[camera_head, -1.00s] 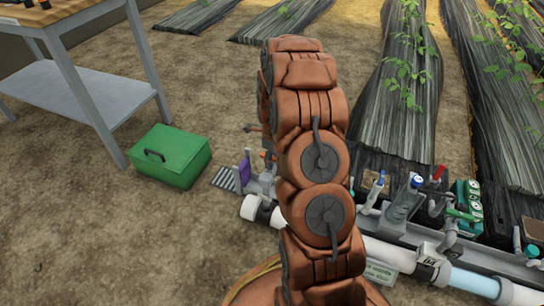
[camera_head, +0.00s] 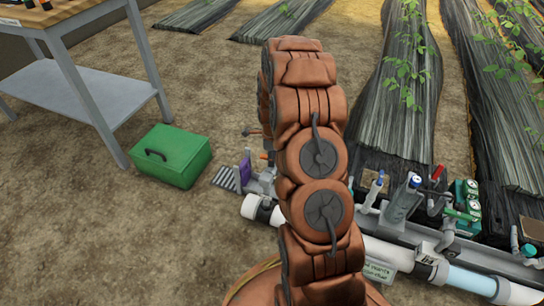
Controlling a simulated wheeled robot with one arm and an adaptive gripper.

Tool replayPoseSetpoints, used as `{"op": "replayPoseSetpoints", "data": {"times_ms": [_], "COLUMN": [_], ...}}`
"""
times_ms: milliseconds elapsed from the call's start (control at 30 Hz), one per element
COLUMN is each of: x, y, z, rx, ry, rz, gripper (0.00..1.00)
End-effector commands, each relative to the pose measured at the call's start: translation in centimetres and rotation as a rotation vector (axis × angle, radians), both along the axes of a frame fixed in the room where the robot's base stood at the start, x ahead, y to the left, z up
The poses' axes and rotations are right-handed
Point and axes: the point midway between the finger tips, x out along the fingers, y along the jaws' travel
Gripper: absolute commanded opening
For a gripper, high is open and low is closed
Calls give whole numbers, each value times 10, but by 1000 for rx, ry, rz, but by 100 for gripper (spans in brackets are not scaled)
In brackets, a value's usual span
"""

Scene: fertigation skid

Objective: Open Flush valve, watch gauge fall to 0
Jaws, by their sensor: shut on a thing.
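The fertigation skid runs along the lower right as a white pipe (camera_head: 395,255) with fittings on a grey rail. I cannot tell which valve is the Flush valve. My copper-coloured arm stands in front of the skid's left middle and hides that part. My gripper is hidden behind the arm.
A green box (camera_head: 172,156) sits on the soil, left of the skid. A grey table (camera_head: 70,95) with a wooden top stands at upper left. Plant beds under dark film (camera_head: 405,90) lie behind the skid. Bare soil at lower left is clear.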

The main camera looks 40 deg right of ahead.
Motion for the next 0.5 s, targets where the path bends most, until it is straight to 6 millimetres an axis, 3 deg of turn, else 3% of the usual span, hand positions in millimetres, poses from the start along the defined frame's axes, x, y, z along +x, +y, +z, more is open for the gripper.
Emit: {"op": "replayPoseSetpoints", "data": {"times_ms": [500], "x": [0], "y": [0], "z": [3], "rx": [0], "ry": [0], "rz": [563], "gripper": [0]}}
